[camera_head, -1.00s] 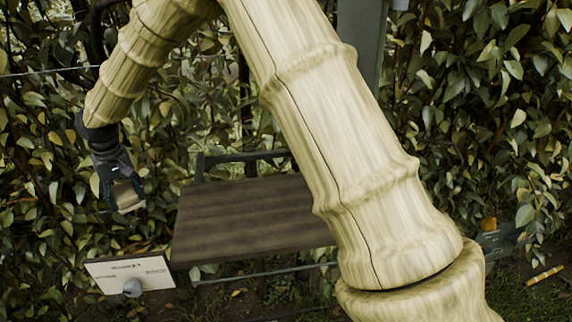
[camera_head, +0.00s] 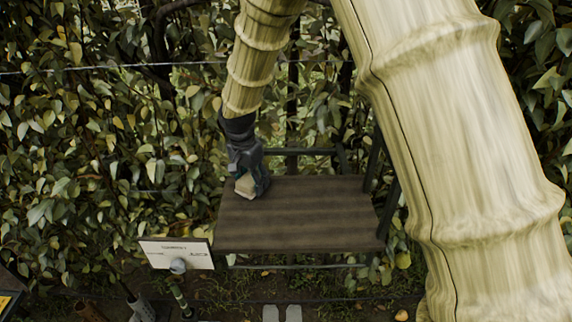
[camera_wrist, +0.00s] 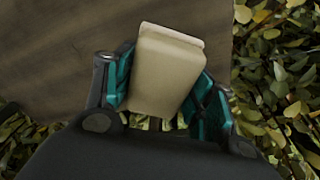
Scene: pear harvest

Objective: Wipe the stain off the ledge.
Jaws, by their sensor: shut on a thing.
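The ledge (camera_head: 310,215) is a dark brown wooden board in the middle of the head view; its surface also shows in the wrist view (camera_wrist: 60,50). My gripper (camera_head: 250,185) is over the ledge's left end. It is shut on a pale beige block, a sponge (camera_head: 245,187), which also shows between the teal-lined fingers in the wrist view (camera_wrist: 165,70). The sponge is at or just above the board; I cannot tell if it touches. I can make out no clear stain on the visible board.
A white sign (camera_head: 177,253) with a grey knob stands at the ledge's front left corner. Leafy hedge (camera_head: 90,150) lies behind and left. A thin wire crosses the hedge. My arm covers the right side. The ledge's middle and right are clear.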

